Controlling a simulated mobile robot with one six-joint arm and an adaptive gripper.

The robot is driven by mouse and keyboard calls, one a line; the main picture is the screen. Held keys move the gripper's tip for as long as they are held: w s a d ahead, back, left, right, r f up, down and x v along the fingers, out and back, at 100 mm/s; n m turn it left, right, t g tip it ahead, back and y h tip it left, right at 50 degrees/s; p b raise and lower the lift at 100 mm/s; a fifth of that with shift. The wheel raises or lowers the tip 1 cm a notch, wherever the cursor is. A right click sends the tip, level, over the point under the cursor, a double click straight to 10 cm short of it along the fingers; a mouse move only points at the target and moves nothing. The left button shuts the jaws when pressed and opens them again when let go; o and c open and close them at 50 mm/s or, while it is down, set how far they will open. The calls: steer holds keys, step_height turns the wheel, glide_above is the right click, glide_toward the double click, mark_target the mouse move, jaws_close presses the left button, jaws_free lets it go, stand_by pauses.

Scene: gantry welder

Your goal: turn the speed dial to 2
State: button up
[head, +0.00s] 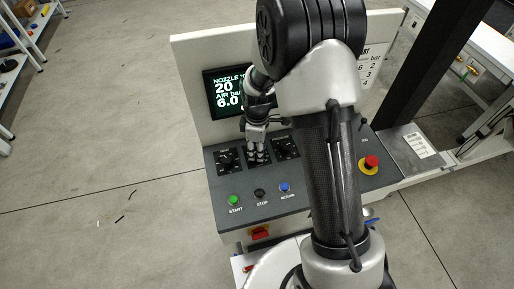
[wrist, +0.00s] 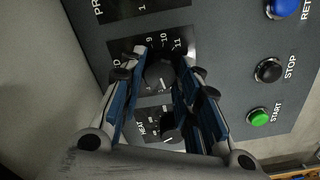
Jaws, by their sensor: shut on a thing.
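The speed dial (wrist: 158,75) is a round black knob on a dark scale plate, the middle one of three dials. In the wrist view, 9, 10 and 11 show beside it, and its label is mostly cut off by a finger. My gripper (wrist: 162,60) is shut on this knob, one finger on each side. In the head view my gripper (head: 257,154) reaches down onto the middle dial and hides most of it. I cannot read the pointer's setting.
The left dial (head: 226,160) and right dial (head: 285,147) sit close on either side. Green start (head: 234,200), black stop (head: 260,193) and blue return (head: 284,187) buttons line the front. A red emergency button (head: 371,162) is at right. A screen (head: 228,92) stands behind.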

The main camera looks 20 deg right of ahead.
steer(key=shift+n, duration=0.6)
steer(key=o, duration=1.1)
steer(key=shift+r, duration=0.1)
step_height(320, 180, up, 12)
steer(key=shift+f, duration=0.1)
stand_by(0.4)
